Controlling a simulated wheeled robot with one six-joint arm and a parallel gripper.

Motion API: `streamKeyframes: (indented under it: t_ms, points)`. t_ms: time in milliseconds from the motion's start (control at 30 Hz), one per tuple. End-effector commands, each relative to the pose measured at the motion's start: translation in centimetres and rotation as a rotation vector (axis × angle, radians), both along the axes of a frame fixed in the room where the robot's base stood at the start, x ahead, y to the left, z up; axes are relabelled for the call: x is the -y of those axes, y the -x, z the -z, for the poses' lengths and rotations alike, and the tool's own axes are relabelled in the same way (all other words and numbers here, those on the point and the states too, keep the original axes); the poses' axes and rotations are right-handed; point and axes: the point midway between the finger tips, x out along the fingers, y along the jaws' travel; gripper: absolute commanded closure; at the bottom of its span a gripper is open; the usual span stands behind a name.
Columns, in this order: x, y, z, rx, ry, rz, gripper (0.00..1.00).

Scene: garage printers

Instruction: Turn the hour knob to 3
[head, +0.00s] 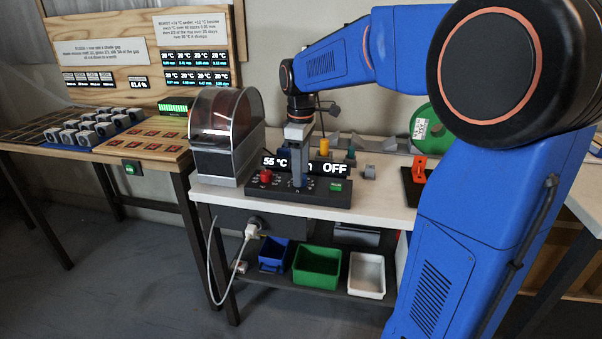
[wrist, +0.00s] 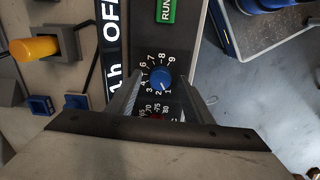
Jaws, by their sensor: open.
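The blue hour knob (wrist: 161,79) sits on a dark dial face numbered 1 to 9 in the wrist view. Its white mark points toward the 1, and the display (wrist: 113,50) beside it reads "1h OFF". My gripper (wrist: 160,92) is open, with one finger on each side of the knob; I cannot tell whether either touches it. In the head view my gripper (head: 299,182) points down over the control panel (head: 322,200) and hides the hour knob and part of the display.
A red knob (head: 265,176) stands left of my gripper, and a green RUN button (head: 336,187) right of it. A box with a tinted, curved cover (head: 232,115) stands close on the left. Behind are a yellow-topped part (head: 324,146) and a green spool (head: 420,128).

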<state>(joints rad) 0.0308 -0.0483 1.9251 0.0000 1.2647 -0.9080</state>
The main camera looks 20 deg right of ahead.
Motion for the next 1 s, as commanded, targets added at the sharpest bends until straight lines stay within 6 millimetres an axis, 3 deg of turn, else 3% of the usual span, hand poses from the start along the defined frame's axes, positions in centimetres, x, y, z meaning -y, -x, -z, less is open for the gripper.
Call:
streamKeyframes:
  t_ms: [433,600,633,1000]
  points:
    - [0.0,0.01,1.05,0.0,0.0,0.0,0.54]
    - [-0.01,0.01,1.04,0.0,0.0,0.0,0.92]
    - [0.0,0.0,1.03,0.0,0.0,0.0,0.95]
    - [-0.01,0.01,1.02,0.0,0.0,0.049,0.95]
